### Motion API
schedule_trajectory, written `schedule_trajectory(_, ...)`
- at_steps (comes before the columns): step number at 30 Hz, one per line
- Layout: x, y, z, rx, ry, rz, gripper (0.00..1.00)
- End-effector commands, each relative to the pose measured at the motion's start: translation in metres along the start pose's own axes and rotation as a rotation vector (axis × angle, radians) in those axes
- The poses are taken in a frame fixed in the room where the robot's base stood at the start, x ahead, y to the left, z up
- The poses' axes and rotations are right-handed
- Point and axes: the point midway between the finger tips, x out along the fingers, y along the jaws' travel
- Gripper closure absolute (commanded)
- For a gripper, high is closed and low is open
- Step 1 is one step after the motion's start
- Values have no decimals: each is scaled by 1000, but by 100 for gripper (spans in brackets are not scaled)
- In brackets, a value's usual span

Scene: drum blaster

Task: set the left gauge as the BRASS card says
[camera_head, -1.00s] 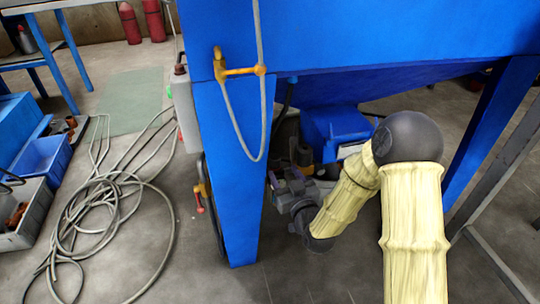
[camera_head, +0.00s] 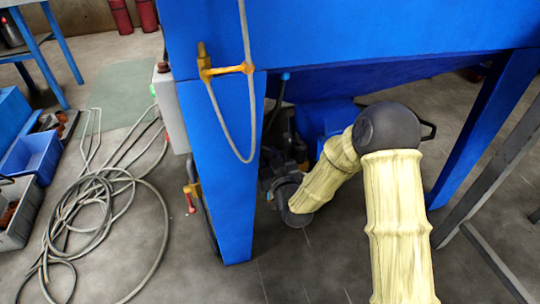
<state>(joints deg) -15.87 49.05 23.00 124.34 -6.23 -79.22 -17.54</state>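No gauge and no BRASS card can be made out in the head view. My arm in its pale yellow sleeve reaches in under the big blue machine (camera_head: 350,30). A blue box-shaped part (camera_head: 318,120) sits under the machine just behind my forearm.
A grey hose (camera_head: 240,130) hangs from a yellow fitting (camera_head: 225,70) on the leg. Coiled hoses (camera_head: 85,215) lie on the floor at left, near a blue bin (camera_head: 38,155). A dark metal stand (camera_head: 495,165) is at right. Open floor lies in front.

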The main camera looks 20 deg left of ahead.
Motion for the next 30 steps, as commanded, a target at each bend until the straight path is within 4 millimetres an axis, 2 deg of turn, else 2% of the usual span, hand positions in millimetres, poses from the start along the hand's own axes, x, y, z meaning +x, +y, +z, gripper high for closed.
schedule_trajectory(11, -1, 3, -1, 1, 2, -48, 90)
schedule_trajectory(30, -1, 5, -2, 3, 11, -365, 90)
